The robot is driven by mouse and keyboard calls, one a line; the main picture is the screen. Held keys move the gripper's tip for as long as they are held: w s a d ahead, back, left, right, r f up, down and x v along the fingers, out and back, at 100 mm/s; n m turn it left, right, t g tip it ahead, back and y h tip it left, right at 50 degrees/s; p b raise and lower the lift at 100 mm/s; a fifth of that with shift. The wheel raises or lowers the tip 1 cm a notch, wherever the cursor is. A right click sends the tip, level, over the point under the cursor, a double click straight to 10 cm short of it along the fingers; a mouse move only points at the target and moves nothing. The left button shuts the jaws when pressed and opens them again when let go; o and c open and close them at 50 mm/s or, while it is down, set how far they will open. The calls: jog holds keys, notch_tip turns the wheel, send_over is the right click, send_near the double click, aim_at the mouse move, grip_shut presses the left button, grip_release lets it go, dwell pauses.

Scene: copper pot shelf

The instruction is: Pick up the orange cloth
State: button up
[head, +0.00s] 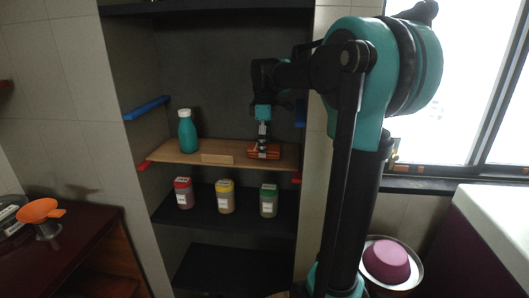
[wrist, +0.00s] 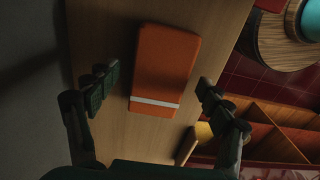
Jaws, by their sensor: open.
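The orange cloth (head: 264,151) is a flat folded rectangle with a white stripe near one end. It lies on the right part of the wooden shelf board (head: 177,153). In the wrist view the cloth (wrist: 166,62) lies on the wood, ahead of and between my fingers. My gripper (wrist: 152,95) is open, with one finger to each side of the cloth and nothing held. In the head view my gripper (head: 263,141) is directly above the cloth, very close to it. Whether the fingertips touch the cloth or board cannot be told.
A teal bottle with a white cap (head: 187,132) stands on the same board at left. Niche walls close in both sides.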

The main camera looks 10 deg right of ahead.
jog(key=c, duration=1.3)
jog(key=shift+o, duration=0.2)
jog(key=shift+r, duration=0.1)
jog(key=shift+s+a+r, duration=0.1)
jog(key=shift+s+r, duration=0.15)
jog(key=shift+r, duration=0.15)
notch_tip(320, 180, up, 6)
jog(key=shift+f, duration=0.1)
jog(key=shift+s+a, duration=0.15)
jog(key=shift+s, duration=0.35)
jog(key=s+a, duration=0.2)
jog(key=s, duration=0.6)
jog(key=s+a, duration=0.3)
jog(key=s, duration=0.6)
jog(key=shift+s+a, duration=0.3)
jog(key=shift+a, duration=0.05)
